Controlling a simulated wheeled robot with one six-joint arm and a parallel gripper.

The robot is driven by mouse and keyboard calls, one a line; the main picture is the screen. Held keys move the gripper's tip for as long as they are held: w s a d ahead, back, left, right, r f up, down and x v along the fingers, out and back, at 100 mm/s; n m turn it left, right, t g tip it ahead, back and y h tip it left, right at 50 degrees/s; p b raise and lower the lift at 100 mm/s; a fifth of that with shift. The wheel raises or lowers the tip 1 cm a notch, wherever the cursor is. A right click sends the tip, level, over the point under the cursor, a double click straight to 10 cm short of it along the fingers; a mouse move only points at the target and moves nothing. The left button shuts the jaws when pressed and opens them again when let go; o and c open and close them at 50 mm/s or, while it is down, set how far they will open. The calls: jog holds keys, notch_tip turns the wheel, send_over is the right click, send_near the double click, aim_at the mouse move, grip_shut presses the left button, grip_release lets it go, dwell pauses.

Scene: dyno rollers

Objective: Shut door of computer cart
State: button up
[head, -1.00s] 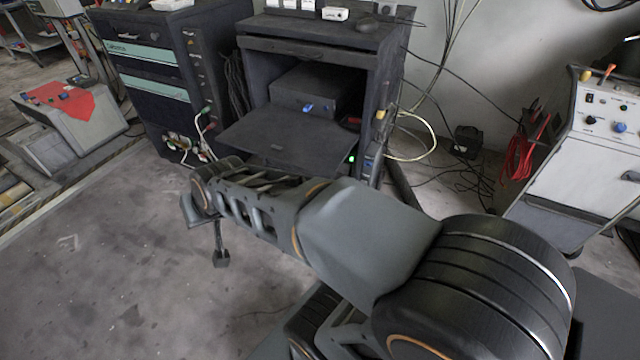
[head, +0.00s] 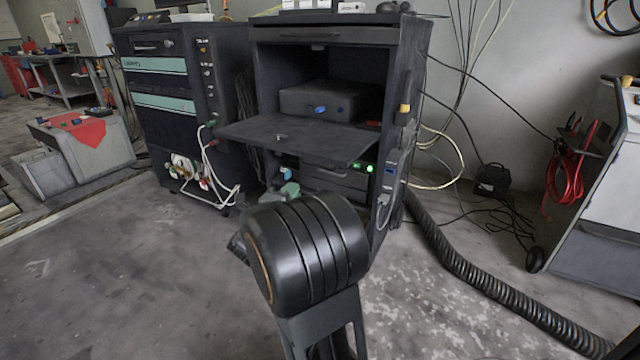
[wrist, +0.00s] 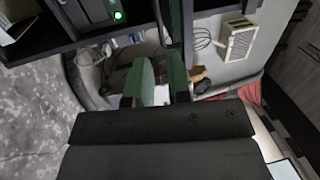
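The computer cart (head: 408,70) is a dark cabinet in the middle of the head view. Its door (head: 300,140) is a dark flap, folded down and sticking out level below the upper compartment, with a small knob on its face. My gripper (head: 288,181) shows only in part in the head view, below the door and mostly hidden by my arm. In the wrist view my gripper (wrist: 160,78) has its two green fingers apart, with nothing visibly held. Dark cart parts lie at the top of that view; I cannot tell whether the fingers touch the door.
A dark box (head: 325,100) sits inside the open compartment. A second dark cabinet (head: 160,80) with cables stands at the left. A black corrugated hose (head: 480,285) lies on the floor at the right, near a white-topped cart (head: 612,200). Floor at left front is clear.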

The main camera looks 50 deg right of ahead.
aim_at(320, 167)
jog(key=shift+m+g, duration=0.3)
jog(key=b+x, duration=0.1)
jog(key=x, duration=0.3)
jog(key=b+x, duration=0.1)
jog(key=x, duration=0.4)
jog(key=b+x, duration=0.1)
jog(key=x, duration=0.4)
jog(key=shift+s, duration=0.4)
jog(key=shift+c, duration=0.4)
grip_shut()
